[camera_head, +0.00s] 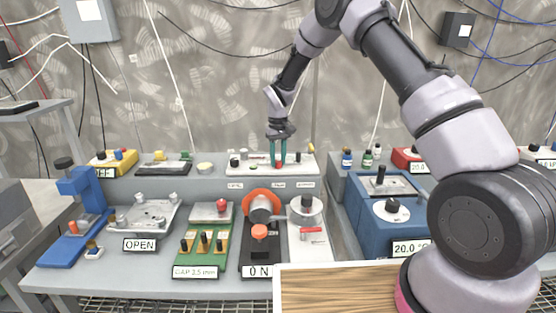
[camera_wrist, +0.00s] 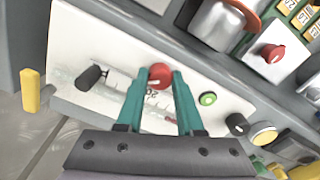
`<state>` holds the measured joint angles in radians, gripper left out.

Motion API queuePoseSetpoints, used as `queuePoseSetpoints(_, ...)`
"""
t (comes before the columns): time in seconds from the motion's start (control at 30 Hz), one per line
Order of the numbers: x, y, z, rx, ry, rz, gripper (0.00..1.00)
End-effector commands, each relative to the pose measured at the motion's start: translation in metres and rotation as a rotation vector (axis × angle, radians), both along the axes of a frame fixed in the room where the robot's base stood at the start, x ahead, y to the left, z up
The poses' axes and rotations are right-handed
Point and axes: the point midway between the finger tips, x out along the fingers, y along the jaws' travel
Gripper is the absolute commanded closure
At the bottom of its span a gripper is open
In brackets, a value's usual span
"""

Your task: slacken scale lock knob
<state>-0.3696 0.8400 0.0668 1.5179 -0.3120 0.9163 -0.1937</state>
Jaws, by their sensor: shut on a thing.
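A white panel (camera_wrist: 75,40) carries a small red knob (camera_wrist: 160,75) beside a printed scale strip (camera_wrist: 120,88) with partly hidden digits. The panel (camera_head: 238,170) stands at the back of the bench in the head view, with the red knob (camera_head: 278,164) low between my fingers. My gripper (camera_head: 277,163) points down with two teal fingers, one on each side of the red knob. The wrist view shows my gripper (camera_wrist: 158,82) shut on it. No label naming the scale lock knob is legible, and the fingers hide part of the scale.
The panel also bears a black knob (camera_wrist: 90,77), a green button (camera_wrist: 207,98) and another black knob (camera_wrist: 237,124). A yellow post (camera_wrist: 30,90) stands at its end.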

Motion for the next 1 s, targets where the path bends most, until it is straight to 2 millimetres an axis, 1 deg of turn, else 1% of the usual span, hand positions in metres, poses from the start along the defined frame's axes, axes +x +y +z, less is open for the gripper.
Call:
queuePoseSetpoints(0.3,0.0006,-0.0003,0.0006,0.000,-0.001,0.282,1.00)
queuePoseSetpoints(0.5,0.0009,-0.0007,0.0005,0.001,-0.001,0.419,1.00)
queuePoseSetpoints(0.7,0.0007,0.0000,0.0005,0.001,-0.001,0.512,1.00)
queuePoseSetpoints(1.0,0.0009,-0.0005,0.0006,0.000,-0.001,0.565,1.00)
